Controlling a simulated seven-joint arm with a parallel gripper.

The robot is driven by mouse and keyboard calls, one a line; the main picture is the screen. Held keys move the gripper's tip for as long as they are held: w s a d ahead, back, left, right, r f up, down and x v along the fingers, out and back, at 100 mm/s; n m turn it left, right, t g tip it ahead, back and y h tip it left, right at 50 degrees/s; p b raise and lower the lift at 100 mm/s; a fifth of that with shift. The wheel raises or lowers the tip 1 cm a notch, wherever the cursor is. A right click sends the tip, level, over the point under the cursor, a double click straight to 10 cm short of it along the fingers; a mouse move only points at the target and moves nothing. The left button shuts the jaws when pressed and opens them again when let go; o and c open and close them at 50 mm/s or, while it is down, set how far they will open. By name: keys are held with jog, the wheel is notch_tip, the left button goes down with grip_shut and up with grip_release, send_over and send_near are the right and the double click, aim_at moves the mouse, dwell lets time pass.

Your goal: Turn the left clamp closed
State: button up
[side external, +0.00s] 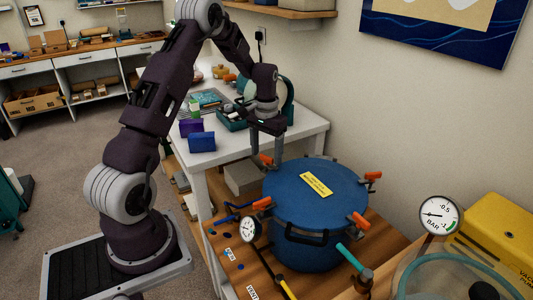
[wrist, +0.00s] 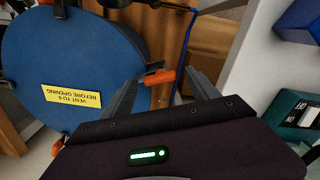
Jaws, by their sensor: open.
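The blue pressure pot (side external: 315,215) stands on the wooden bench with its round lid on, and a yellow label (side external: 316,184) lies on the lid. Several orange-handled clamps sit around the rim. My gripper (side external: 267,163) points down at the far-left rim in the side view, open around one orange clamp handle (side external: 265,159). In the wrist view this handle (wrist: 159,77) lies between the two fingertips, apart from a firm grip. Another clamp (side external: 262,204) is at the near-left rim, one (side external: 357,220) at the near right and one (side external: 373,175) at the far right.
A gauge (side external: 249,229) and blue hose (side external: 235,207) sit left of the pot. A teal-handled valve (side external: 350,256) and clear chamber (side external: 455,270) stand at front right, by a yellow pump (side external: 500,232). A white table (side external: 205,160) stands behind.

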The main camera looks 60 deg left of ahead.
aim_at(267, 157)
notch_tip(267, 157, up, 7)
jog(key=shift+d+f, duration=0.1)
jog(key=s+d+r+m+t, duration=0.1)
jog(key=s+d+r, duration=0.3)
jog(key=d+r, duration=0.35)
jog(key=s+d+r+m+t, duration=0.1)
jog(key=s+d+r+t, duration=0.1)
jog(key=s+d+r, duration=0.45)
jog(key=s+d+m+t, duration=0.2)
jog(key=s+d, duration=0.9)
jog(key=s, duration=0.2)
jog(key=shift+s+d+r+t, duration=0.15)
jog(key=shift+s+r+t, duration=0.15)
jog(key=shift+c, duration=0.4)
